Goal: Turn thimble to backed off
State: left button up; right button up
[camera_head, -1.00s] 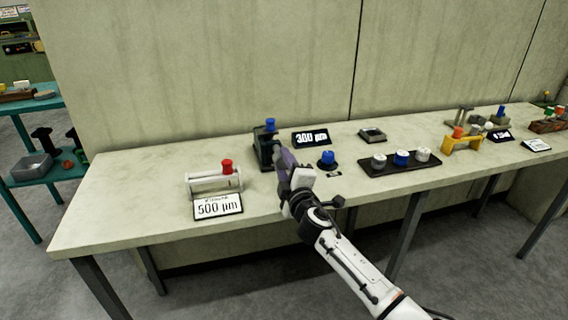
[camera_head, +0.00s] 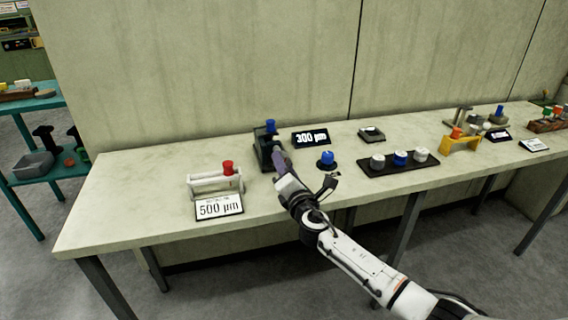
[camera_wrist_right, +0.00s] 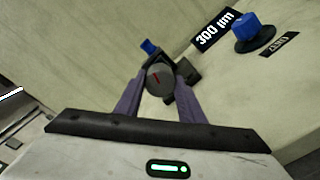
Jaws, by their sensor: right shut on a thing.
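A dark green fixture (camera_head: 262,150) with a blue knob (camera_head: 270,125) on top stands on the bench beside a "300 µm" sign (camera_head: 311,138). In the head view my right gripper (camera_head: 278,150) hides the thimble. My left gripper is not in view.
A separate blue knob (camera_head: 327,159) on a black base stands to the right, near the fingers. A white frame with a red knob (camera_head: 228,168) and a "500 µm" sign (camera_head: 219,207) stand at left. A black tray (camera_head: 398,170) holds three knobs. The bench's left end is clear.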

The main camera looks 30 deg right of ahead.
jog(key=shift+n, duration=0.9)
jog(key=shift+f, duration=0.1)
jog(key=o, duration=1)
jog(key=shift+o, duration=0.2)
jog(key=shift+p, duration=0.3)
jog(key=v, duration=1)
jog(key=shift+s+p, duration=0.2)
jog(key=shift+p, duration=0.1)
